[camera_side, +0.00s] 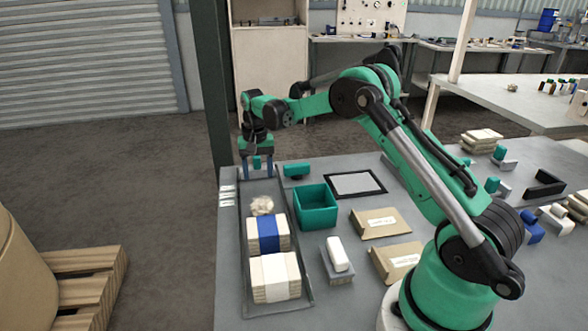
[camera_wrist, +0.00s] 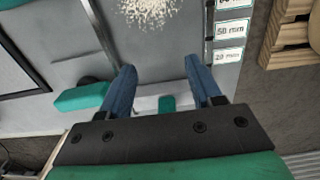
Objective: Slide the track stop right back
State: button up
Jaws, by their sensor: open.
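The track stop, a pale bar with a teal grip (camera_wrist: 167,103), lies across the far end of the grey track (camera_side: 308,286). In the side view the teal grip (camera_side: 256,162) shows between the fingers. My gripper (camera_side: 257,175) points down over that end of the track, fingers apart. In the wrist view my gripper (camera_wrist: 160,66) has one blue finger on each side of the grip, with gaps. I cannot tell whether the fingertips reach its height. Part of the bar is hidden behind the fingers.
A teal block (camera_side: 297,170) and a teal bin (camera_side: 316,207) stand right of the track.

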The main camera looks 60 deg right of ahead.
jog(key=shift+s+a, duration=1.05)
jog(key=shift+s, duration=0.05)
jog(key=s+a+r+n+t, duration=0.1)
jog(key=s+a+r+n, duration=0.1)
jog(key=r, duration=0.4)
jog(key=s+a+r+n+t, duration=0.1)
jog(key=s+a+r, duration=0.15)
jog(key=r, duration=0.25)
jog(key=s+a+n+t, duration=0.5)
jog(key=s+a+n, duration=0.1)
jog(key=s, duration=0.4)
jog(key=shift+s+a+f, duration=0.15)
jog(key=shift+a+f, duration=0.15)
jog(key=shift+a, duration=0.55)
